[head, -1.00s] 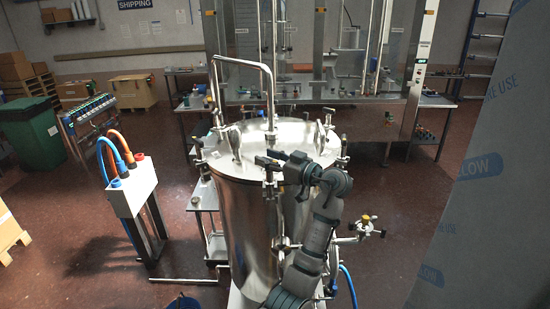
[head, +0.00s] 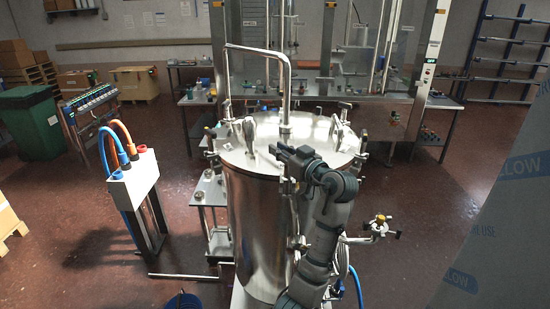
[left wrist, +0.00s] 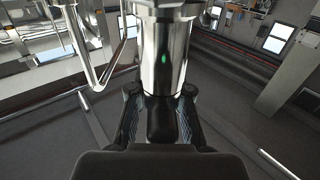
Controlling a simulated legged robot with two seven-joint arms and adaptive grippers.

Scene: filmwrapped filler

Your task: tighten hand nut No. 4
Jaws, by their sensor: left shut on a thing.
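The steel tank (head: 256,225) stands in the middle of the head view with its round lid (head: 308,130) on. Several dark hand nuts sit on clamps around the lid's rim, such as one at the left (head: 209,132) and one at the right (head: 363,157). No numbers are readable. My left gripper (head: 281,153) is at the lid's near rim, above the front clamp (head: 287,187). In the left wrist view its fingers (left wrist: 160,112) are closed around a dark hand nut (left wrist: 162,122) in front of the shiny steel. Fingers and arm partly hide this nut. My right gripper is out of view.
A bent steel pipe (head: 287,85) rises over the lid. A valve with a yellow knob (head: 380,220) sticks out to the right of the tank. A white box with hoses (head: 134,178) stands at the left. A film-wrapped panel (head: 500,220) fills the right edge.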

